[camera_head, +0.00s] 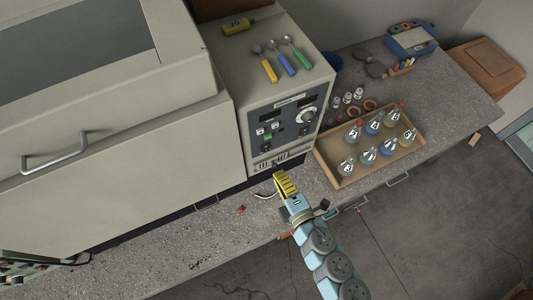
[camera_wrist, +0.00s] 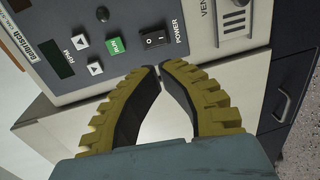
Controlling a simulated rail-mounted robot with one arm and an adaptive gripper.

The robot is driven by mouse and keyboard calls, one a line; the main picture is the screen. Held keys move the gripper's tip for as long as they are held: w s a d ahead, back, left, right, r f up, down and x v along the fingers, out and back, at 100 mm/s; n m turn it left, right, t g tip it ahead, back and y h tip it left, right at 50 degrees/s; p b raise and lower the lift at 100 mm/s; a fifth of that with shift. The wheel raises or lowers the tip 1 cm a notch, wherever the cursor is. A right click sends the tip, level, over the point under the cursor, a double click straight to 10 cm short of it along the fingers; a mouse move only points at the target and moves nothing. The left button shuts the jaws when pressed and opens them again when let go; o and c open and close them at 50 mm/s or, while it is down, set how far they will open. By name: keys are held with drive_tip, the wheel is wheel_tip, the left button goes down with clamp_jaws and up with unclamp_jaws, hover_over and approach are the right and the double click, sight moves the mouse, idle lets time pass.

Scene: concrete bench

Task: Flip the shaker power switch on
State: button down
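The shaker is the large cream cabinet with a grey control panel (camera_head: 289,115) on its front. In the wrist view, its black rocker power switch (camera_wrist: 154,39) sits beside the word POWER, next to a green RUN button (camera_wrist: 114,46). I cannot tell the rocker's position for sure. My gripper (camera_head: 278,174) is below the panel in the head view, with yellow ribbed fingers. In the wrist view, its fingertips (camera_wrist: 160,69) are together with nothing between them, just below the switch in the picture and apparently apart from it.
A wooden tray (camera_head: 334,176) of several flasks stands on the bench to the right. A dial (camera_head: 307,115) is on the panel, and a vent (camera_wrist: 233,18) lies beside the switch. Several coloured-handled tools (camera_head: 286,60) lie on the cabinet top. The bench's front strip is mostly clear.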

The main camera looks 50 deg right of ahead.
sight(264, 151)
drive_tip(key=shift+p+x, duration=0.45)
drive_tip(key=shift+x, duration=3.95)
drive_tip(key=shift+w+f+b, duration=0.1)
drive_tip(key=shift+f+b, duration=0.15)
drive_tip(key=shift+b, duration=0.3)
